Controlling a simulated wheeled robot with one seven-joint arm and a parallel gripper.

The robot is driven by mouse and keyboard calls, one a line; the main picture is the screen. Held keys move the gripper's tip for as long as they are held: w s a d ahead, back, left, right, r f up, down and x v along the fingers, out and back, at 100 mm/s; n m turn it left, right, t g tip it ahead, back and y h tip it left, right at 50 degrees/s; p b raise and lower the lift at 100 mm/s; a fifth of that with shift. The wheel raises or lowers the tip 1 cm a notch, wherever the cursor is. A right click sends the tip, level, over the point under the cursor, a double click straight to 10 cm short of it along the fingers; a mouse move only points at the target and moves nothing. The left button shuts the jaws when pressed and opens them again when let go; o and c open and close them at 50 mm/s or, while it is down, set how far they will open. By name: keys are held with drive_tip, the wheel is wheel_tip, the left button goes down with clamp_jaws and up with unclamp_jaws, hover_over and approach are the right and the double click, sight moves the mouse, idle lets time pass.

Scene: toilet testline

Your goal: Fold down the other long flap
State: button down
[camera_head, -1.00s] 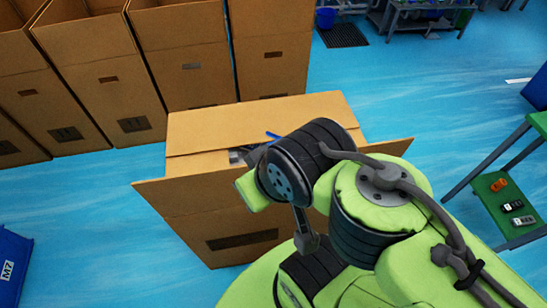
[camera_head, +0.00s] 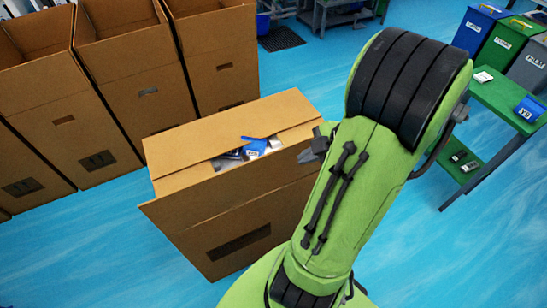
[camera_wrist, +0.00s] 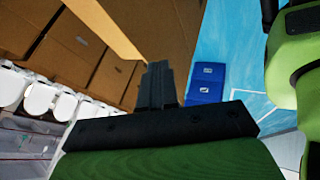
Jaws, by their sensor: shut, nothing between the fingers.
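The open cardboard box (camera_head: 215,240) stands on the blue floor in the head view. Its far long flap (camera_head: 220,125) lies down over the top. Its near long flap (camera_head: 235,188) slopes outward over the front face. Between them a gap shows a blue item (camera_head: 256,147) and grey pieces inside. My gripper (camera_wrist: 158,85) is shut and empty in the wrist view, with brown cardboard beyond its tips. In the head view my green arm covers the box's right end, and a dark part beside it may belong to my gripper. I cannot tell whether the gripper touches the box.
Several tall open boxes (camera_head: 130,85) stand in a row behind and to the left. A green table (camera_head: 500,105) and coloured bins (camera_head: 478,28) are at the right. White toilets (camera_wrist: 40,97) and blue containers (camera_wrist: 207,82) show in the wrist view. Blue floor is free left of the box.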

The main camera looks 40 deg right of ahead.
drive_tip(key=b, duration=0.1)
approach(269, 162)
wheel_tip(269, 162, down, 3)
drive_tip(key=s+a, duration=0.2)
drive_tip(key=w, duration=0.2)
drive_tip(key=w+d+p, duration=0.1)
drive_tip(key=w, duration=0.1)
drive_tip(key=shift+w+f, duration=0.1)
drive_tip(key=shift+f, duration=0.2)
